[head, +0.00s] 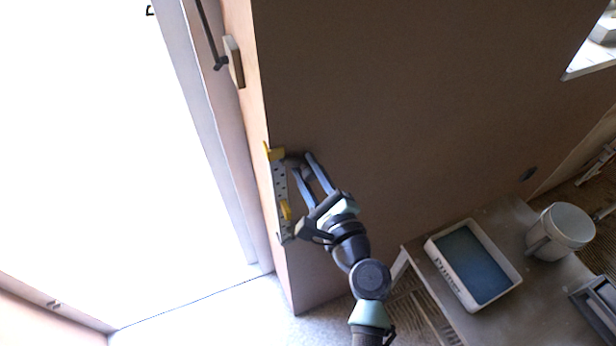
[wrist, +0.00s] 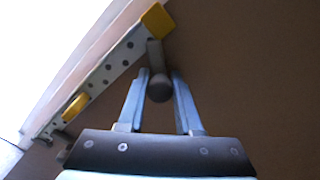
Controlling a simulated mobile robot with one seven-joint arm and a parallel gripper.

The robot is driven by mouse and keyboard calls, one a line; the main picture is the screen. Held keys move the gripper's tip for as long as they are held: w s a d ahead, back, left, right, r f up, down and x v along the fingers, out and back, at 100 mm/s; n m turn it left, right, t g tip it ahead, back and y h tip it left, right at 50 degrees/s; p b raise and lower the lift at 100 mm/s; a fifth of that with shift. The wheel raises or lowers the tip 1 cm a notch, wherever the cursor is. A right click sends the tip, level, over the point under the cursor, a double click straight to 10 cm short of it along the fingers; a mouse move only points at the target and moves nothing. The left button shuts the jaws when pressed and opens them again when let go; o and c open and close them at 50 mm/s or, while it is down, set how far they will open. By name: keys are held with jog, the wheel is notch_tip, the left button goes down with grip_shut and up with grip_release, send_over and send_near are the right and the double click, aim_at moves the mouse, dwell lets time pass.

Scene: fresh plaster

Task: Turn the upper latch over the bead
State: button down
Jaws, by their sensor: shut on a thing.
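The bead (head: 280,184) is a pale perforated strip along the wall's corner edge; it runs diagonally in the wrist view (wrist: 100,75). The upper latch is a yellow piece (head: 274,154) at the strip's top end, also in the wrist view (wrist: 156,20). A grey handle with a dark rounded end (wrist: 159,88) stands out beside it. My gripper (head: 298,163) is shut on this handle, a finger on each side in the wrist view (wrist: 161,85). A lower yellow latch (head: 286,210) sits farther down the strip. I cannot tell whether the upper latch lies across the bead.
A bench (head: 505,215) at lower right holds a white tray (head: 433,254) with a blue-grey inside and a white bucket (head: 566,228). A block with a dark rod (head: 234,62) is at the corner higher up. The brown wall right of my gripper is clear.

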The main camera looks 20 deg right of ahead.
jog(key=n+b, duration=0.4)
jog(key=n, duration=0.2)
jog(key=shift+f, duration=0.15)
dwell(0.4)
jog(key=c, duration=0.9)
grip_release()
jog(key=shift+o, duration=0.2)
jog(key=s+b, duration=0.3)
jog(key=s, duration=1)
jog(key=shift+d, duration=0.2)
